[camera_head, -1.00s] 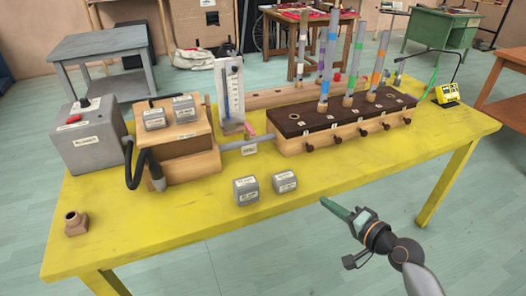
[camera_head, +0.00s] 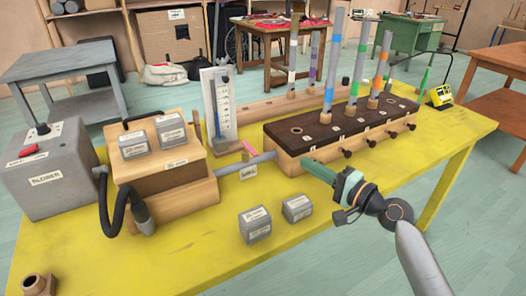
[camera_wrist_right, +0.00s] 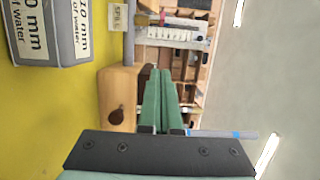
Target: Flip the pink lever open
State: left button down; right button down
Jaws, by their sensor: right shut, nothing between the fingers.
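The pink lever (camera_head: 250,148) is a small bar beside the grey pipe (camera_head: 248,167) that runs between the wooden box and the pipe chest. It sits just above a small label in the head view, slanting down to the right. My right gripper (camera_head: 307,164) is shut and empty, its green fingers at the front left end of the pipe chest, right of the lever and apart from it. In the right wrist view the green fingers (camera_wrist_right: 160,92) lie together and point toward the chest's end. My left gripper is not in view.
The pipe chest (camera_head: 340,131) carries upright tubes and front knobs. Two grey weights (camera_head: 275,217) stand on the yellow table left of my right gripper. A white gauge board (camera_head: 219,105) stands behind the lever. The grey blower (camera_head: 48,170) is far left.

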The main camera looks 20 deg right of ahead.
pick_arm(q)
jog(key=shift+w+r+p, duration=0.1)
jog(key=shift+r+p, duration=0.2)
pick_arm(e)
jog(key=w+a, duration=0.8)
jog(key=shift+a, duration=0.25)
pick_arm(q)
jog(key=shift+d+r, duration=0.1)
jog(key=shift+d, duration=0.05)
